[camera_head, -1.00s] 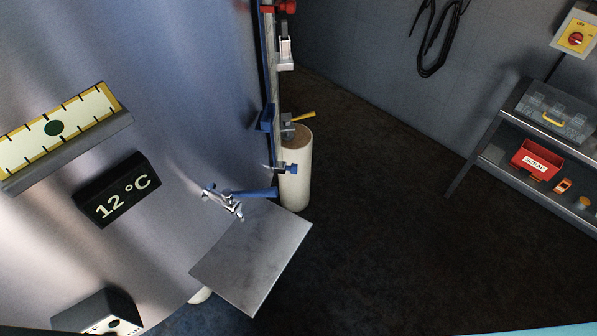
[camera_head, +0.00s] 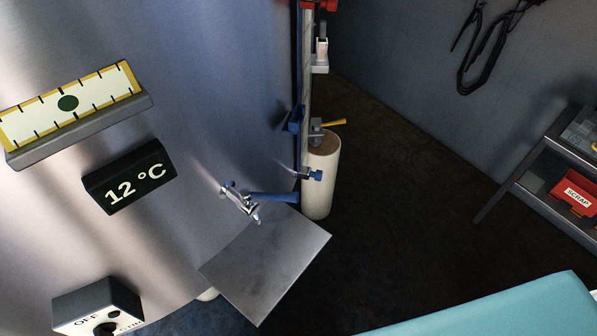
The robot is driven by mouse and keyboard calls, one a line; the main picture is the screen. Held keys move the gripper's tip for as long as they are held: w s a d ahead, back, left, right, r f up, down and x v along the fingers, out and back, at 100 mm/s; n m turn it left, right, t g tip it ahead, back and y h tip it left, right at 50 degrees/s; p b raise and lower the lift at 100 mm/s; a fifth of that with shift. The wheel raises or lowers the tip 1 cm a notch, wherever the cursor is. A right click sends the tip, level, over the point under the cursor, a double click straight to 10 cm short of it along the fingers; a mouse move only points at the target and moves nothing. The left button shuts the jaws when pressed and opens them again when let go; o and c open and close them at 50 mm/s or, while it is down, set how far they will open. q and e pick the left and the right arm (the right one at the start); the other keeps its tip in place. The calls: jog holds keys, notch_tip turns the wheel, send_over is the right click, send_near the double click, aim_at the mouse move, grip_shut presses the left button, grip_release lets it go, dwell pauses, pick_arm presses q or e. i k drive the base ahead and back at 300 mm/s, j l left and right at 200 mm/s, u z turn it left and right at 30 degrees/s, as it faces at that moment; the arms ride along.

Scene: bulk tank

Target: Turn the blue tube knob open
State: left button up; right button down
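A small blue knob (camera_head: 315,176) sits on a metal fitting at the lower end of the upright tube gauge (camera_head: 306,90), on the right edge of the large steel tank (camera_head: 220,90). Its exact turn position is too small to tell. A metal tap (camera_head: 240,202) with a longer blue lever (camera_head: 272,197) stands out from the tank, left of and below the knob. A blue block (camera_head: 294,119) is on the gauge higher up. Neither of my grippers is in view.
A metal plate (camera_head: 265,265) juts out below the tap. A pale post (camera_head: 321,185) stands beside the knob, with a yellow-handled valve (camera_head: 318,131) near its top. A teal surface (camera_head: 510,310) fills the lower right. A shelf with a red scrap bin (camera_head: 575,194) stands right. Dark floor lies between.

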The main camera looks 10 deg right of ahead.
aim_at(318, 174)
jog(key=i+l+u, duration=0.15)
jog(key=l+u, duration=0.25)
jog(key=l, duration=0.35)
jog(key=l+u, duration=0.4)
jog(key=l, duration=0.35)
